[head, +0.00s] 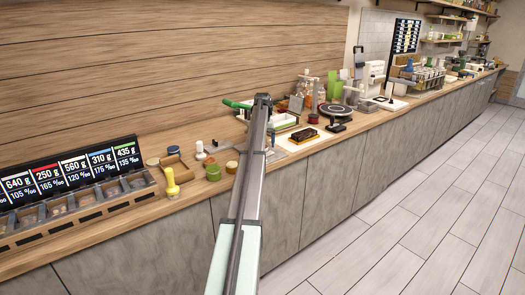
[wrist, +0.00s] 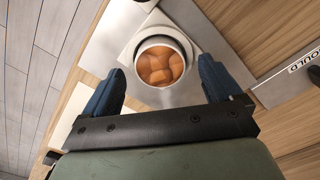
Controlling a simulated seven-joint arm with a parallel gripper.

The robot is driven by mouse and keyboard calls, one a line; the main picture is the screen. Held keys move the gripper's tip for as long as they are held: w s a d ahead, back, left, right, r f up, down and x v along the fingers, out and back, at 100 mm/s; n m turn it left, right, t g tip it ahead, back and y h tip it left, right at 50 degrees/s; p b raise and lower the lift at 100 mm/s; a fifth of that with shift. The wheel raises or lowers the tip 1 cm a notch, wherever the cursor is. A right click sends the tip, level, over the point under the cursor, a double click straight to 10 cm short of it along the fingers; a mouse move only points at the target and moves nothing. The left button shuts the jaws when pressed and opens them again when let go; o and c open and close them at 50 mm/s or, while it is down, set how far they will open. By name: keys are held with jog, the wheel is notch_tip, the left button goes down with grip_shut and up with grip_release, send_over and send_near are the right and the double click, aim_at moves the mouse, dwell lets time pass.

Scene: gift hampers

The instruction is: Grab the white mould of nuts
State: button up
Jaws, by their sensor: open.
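In the wrist view, a round white mould (wrist: 160,39) filled with brown nuts (wrist: 158,66) sits on a pale square base. My gripper (wrist: 161,66) is open, with its two dark blue fingers apart, one on the left and one on the right of the mould. Nothing is held between them. I cannot tell whether the fingers touch the mould or how far above it they are. In the head view my arm reaches over the counter, and I cannot make out the mould or the fingertips there.
A wooden counter (head: 105,237) runs along the wall. A row of bins with price boards (head: 70,180) stands at the left. A yellow-handled tool (head: 171,182) and a green jar (head: 212,171) stand near my arm. A dark round plate (head: 336,109) is beyond it.

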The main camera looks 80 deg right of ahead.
jog(key=shift+f, duration=0.6)
jog(key=c, duration=1.2)
jog(key=shift+o, duration=0.2)
jog(key=shift+r, duration=0.1)
